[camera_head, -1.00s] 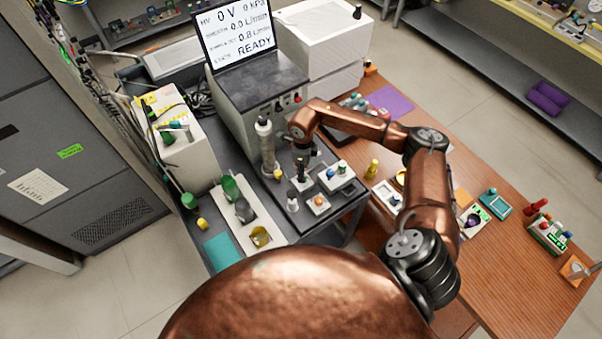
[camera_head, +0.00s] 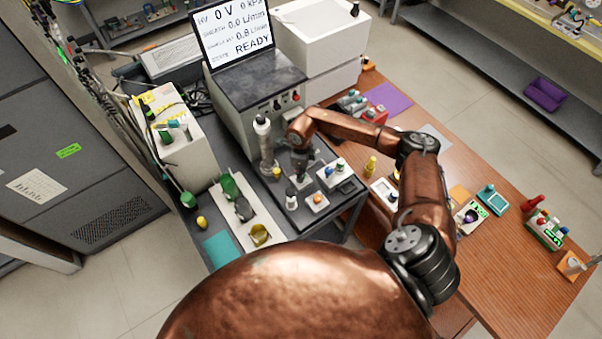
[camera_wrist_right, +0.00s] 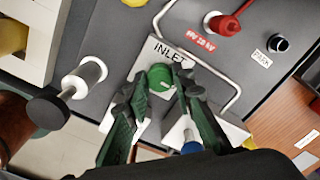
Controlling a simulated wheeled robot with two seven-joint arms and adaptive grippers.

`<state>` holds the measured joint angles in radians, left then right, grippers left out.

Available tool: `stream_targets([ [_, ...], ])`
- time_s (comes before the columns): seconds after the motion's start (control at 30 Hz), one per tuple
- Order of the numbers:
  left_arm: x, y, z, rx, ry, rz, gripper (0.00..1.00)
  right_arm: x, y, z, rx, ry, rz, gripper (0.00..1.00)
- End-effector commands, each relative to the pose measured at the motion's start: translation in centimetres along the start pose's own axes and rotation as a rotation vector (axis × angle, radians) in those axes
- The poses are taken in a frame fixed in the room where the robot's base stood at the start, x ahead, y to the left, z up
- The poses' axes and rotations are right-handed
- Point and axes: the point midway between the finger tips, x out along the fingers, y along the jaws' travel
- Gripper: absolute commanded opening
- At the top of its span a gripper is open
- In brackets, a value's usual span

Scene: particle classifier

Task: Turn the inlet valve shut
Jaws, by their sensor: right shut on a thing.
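The inlet valve shows in the right wrist view as a round green knob (camera_wrist_right: 160,77) with a small white mark, beside a white label reading INLET (camera_wrist_right: 170,54). My right gripper (camera_wrist_right: 161,88) is shut on this knob, one finger on each side. In the head view my right gripper (camera_head: 301,168) points down at the dark bench top beside the grey instrument, and it hides the knob there. My left gripper is not in view.
The screen (camera_head: 238,30) reads 0 V, 0 kPa, 0.0 and 0.8 L/min, READY. A tall grey column (camera_head: 265,145) stands close left of my gripper. In the wrist view, a red handle (camera_wrist_right: 222,25) and a bent metal rail (camera_wrist_right: 235,75) are near the knob.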

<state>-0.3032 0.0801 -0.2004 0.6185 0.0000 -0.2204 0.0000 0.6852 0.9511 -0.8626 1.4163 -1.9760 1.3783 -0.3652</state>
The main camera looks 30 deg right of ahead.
Motion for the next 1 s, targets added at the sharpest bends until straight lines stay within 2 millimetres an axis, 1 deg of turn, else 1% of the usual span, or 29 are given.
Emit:
stream_targets([
  [0.03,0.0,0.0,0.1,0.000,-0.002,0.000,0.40,0.0,0.0,0.0,0.000,0.000,0.000,0.11],
  [0.2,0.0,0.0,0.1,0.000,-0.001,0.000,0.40,0.0,0.0,0.0,0.000,0.000,0.000,0.00],
  [0.4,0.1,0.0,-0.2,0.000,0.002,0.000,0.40,0.0,0.0,0.0,0.009,-0.001,0.000,0.00],
  [0.57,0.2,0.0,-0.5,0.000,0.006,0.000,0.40,0.0,0.0,0.0,0.054,-0.001,-0.001,0.00],
  [0.77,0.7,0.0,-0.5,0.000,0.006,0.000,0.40,0.0,-0.1,0.0,0.176,-0.001,-0.001,0.00],
  [1.0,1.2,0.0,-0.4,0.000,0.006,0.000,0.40,0.1,-0.1,0.0,0.393,-0.001,-0.002,0.00],
])
